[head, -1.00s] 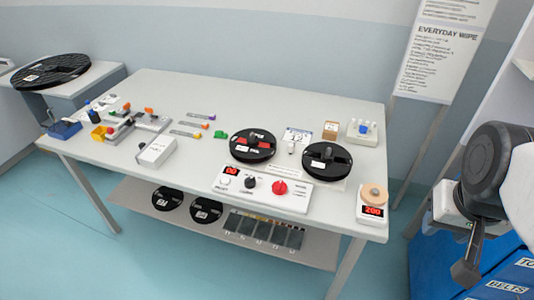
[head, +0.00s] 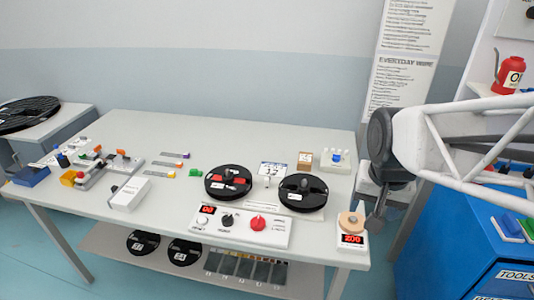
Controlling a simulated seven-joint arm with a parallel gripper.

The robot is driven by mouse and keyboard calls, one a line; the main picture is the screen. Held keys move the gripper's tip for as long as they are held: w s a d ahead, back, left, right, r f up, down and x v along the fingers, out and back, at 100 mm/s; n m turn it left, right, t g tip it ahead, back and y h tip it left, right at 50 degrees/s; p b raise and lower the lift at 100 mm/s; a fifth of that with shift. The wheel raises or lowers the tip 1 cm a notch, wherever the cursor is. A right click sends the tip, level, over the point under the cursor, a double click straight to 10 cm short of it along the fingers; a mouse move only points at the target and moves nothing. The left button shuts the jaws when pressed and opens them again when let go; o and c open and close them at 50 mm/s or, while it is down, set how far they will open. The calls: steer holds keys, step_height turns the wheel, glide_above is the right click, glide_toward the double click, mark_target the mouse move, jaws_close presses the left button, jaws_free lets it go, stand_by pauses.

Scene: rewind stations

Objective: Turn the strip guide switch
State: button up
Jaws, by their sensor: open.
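A white control panel (head: 240,226) lies at the front of the table. It carries a red display, a white button (head: 202,221), a black knob (head: 227,220) and a red knob (head: 258,223). Its labels are too small to read, so I cannot tell which control is the strip guide switch. Two black reels, one on the left (head: 228,181) and one on the right (head: 303,193), sit behind the panel. My gripper (head: 376,222) hangs open past the table's right edge, beside the scale and apart from the panel. Its fingers show edge-on and it holds nothing visible.
A small scale (head: 352,241) with a tan roll on it stands at the front right corner. A white block with pegs (head: 335,160) and a small brown box (head: 305,160) stand behind the right reel. A splicing fixture (head: 105,172) fills the left. A blue cabinet (head: 450,245) stands right.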

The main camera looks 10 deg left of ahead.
steer(key=w+a+f, duration=0.3)
steer(key=w+a, duration=0.4)
steer(key=a, duration=0.1)
steer(key=m+g, duration=0.2)
steer(key=m, duration=0.1)
glide_above(227, 217)
steer(key=f, duration=1.6)
steer(key=shift+d+f, duration=0.35)
steer(key=shift+a+f, duration=0.25)
steer(key=shift+a, duration=0.1)
steer(key=shift+f, duration=3.9)
steer(key=shift+c, duration=0.5)
